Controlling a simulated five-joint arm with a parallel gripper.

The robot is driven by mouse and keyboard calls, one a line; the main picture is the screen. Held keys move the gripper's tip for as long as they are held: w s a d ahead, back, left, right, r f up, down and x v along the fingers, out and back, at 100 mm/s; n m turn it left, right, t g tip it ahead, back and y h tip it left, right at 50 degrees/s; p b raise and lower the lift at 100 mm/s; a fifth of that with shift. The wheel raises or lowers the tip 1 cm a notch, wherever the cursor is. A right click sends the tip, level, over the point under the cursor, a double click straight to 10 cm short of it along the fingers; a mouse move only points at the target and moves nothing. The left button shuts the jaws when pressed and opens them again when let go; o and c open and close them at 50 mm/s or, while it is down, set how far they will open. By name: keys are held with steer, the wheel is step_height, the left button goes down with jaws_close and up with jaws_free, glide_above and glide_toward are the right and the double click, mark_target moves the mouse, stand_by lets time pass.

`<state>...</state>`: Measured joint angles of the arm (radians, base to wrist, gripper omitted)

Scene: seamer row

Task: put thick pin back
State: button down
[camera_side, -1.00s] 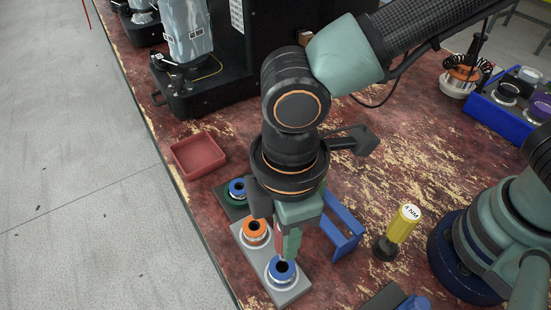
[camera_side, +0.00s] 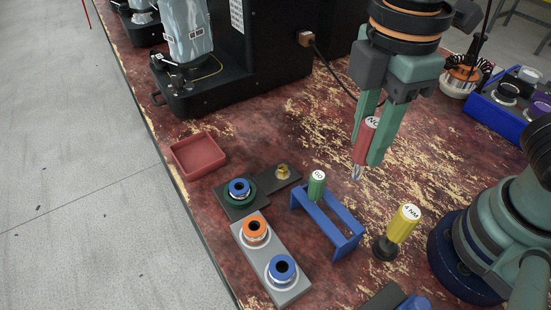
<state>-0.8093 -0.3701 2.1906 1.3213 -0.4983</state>
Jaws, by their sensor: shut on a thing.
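A red-handled pin (camera_side: 364,145) has a white end label with letters starting "NO" and a metal tip pointing down. I take it to be the thick pin. My gripper (camera_side: 368,150) is shut on its handle and holds it in the air, slightly tilted, to the right of and behind the blue rack as pictured. The blue rack (camera_side: 348,246) stands on the table. A green pin (camera_side: 316,186) labelled "GO" stands upright at its left part. The right part of the rack's top shows no pin.
A grey block (camera_side: 290,298) holds an orange-topped and a blue-topped ring. A dark plate (camera_side: 262,186) carries another ring and a brass piece. A yellow "4 NM" driver (camera_side: 403,224) stands right of the rack. A red tray (camera_side: 198,155) lies at left.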

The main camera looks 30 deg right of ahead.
mark_target(362, 155)
step_height(362, 155, down, 16)
steer(key=shift+f, duration=0.1)
stand_by(0.4)
steer(key=shift+f, duration=0.35)
steer(key=c, duration=0.6)
jaws_free()
steer(key=shift+r, duration=0.15)
step_height(362, 155, up, 12)
steer(key=shift+r, duration=0.1)
steer(key=shift+w+d+r, duration=0.2)
steer(key=shift+w, duration=0.05)
steer(key=w+d+r+m+t, duration=0.2)
steer(key=w+d+m, duration=0.2)
steer(key=d+m, duration=0.3)
steer(key=w+d+r+m+t, duration=0.2)
steer(key=w+d+m, duration=0.3)
steer(key=d+m, duration=0.3)
steer(key=d+t, duration=0.1)
steer(key=d, duration=0.3)
steer(key=shift+w+r+t, duration=0.15)
steer(key=shift+w+t, duration=0.1)
steer(key=shift+t, duration=0.05)
